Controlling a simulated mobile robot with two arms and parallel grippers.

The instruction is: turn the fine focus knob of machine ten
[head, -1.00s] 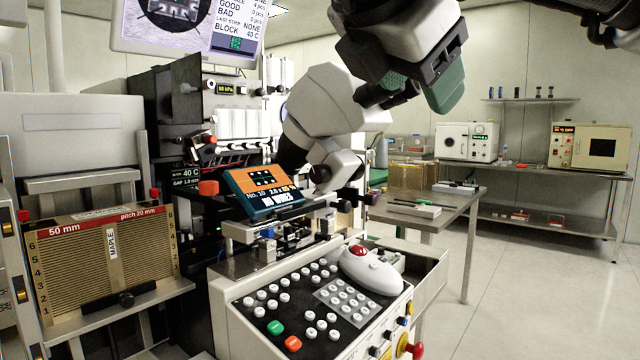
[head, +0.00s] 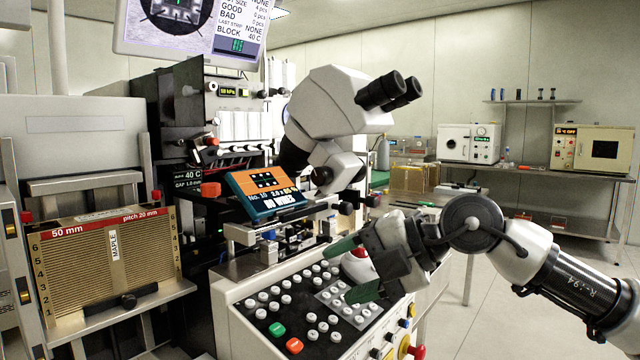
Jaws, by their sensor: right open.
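The machine with the orange-and-blue "No. 10" sign (head: 264,191) stands in the middle of the head view. Its white microscope (head: 333,108) has black eyepieces pointing right. A dark round knob (head: 322,177) sits on the focus block below the microscope head. Another black knob (head: 346,208) is lower right. I cannot tell which knob is the fine focus. My right gripper (head: 351,270) has green fingers spread apart and empty, over the right side of the key panel, below and apart from these knobs. It hides part of the panel's white mouse-like controller. My left gripper is out of view.
The key panel (head: 262,298) has white buttons and a red stop knob (head: 416,351) at its corner. A strip magazine (head: 75,262) stands left. A monitor (head: 190,25) hangs above. A steel table and shelf with ovens (head: 468,143) stand right. Air right of the eyepieces is free.

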